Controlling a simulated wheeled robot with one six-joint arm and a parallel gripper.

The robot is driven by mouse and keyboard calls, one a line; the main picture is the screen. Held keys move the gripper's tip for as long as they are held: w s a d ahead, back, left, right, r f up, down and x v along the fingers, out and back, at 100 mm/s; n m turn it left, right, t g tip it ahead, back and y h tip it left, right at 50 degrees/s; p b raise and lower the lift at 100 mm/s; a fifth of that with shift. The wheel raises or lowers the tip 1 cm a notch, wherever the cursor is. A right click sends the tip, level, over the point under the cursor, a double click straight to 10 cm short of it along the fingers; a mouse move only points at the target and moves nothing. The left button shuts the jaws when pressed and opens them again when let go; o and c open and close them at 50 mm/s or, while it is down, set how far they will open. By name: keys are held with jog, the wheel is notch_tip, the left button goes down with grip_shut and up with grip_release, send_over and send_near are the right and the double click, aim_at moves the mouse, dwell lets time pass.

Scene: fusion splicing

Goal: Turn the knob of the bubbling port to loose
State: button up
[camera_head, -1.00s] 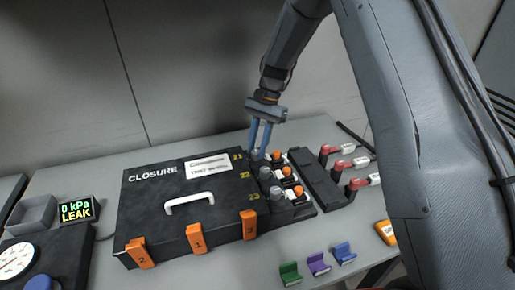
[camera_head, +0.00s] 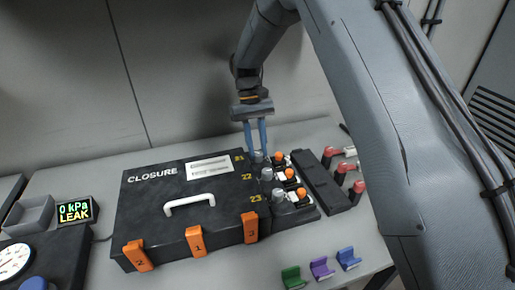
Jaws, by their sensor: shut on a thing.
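The black closure box (camera_head: 150,210) lies on the table, with ports numbered 21, 22 and 23 along its right side. Each port has a grey knob and an orange-topped fitting. My gripper (camera_head: 258,149) points down at the farthest port, 21, with its blue fingers shut on the grey knob of port 21 (camera_head: 258,158). The fingers partly hide that knob. The grey knob of port 22 (camera_head: 266,174) and the grey knob of port 23 (camera_head: 278,194) stand free. No bubbles can be made out at any port.
A display (camera_head: 75,211) reads "0 kPa LEAK". Orange latches (camera_head: 196,241) line the box's front. A black rail (camera_head: 325,183) and red-handled parts (camera_head: 340,174) are right of the ports. Green, purple and blue clips (camera_head: 322,268) lie at the front. My arm covers the right side.

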jog(key=n, duration=0.2)
jog(key=n+h, duration=0.1)
jog(key=n, duration=0.1)
jog(key=shift+s+a+n+t+h, duration=0.2)
jog(key=shift+n+t+h, duration=0.1)
jog(key=shift+t, duration=0.1)
jog(key=shift+n+t+h+p, duration=0.5)
jog(key=shift+n+t, duration=0.1)
jog(key=shift+n, duration=1.2)
jog(key=o, duration=0.7)
jog(key=shift+o, duration=0.2)
jog(key=b+v, duration=0.2)
jog(key=v, duration=0.5)
jog(key=shift+a+r, duration=0.15)
jog(key=shift+r, duration=0.2)
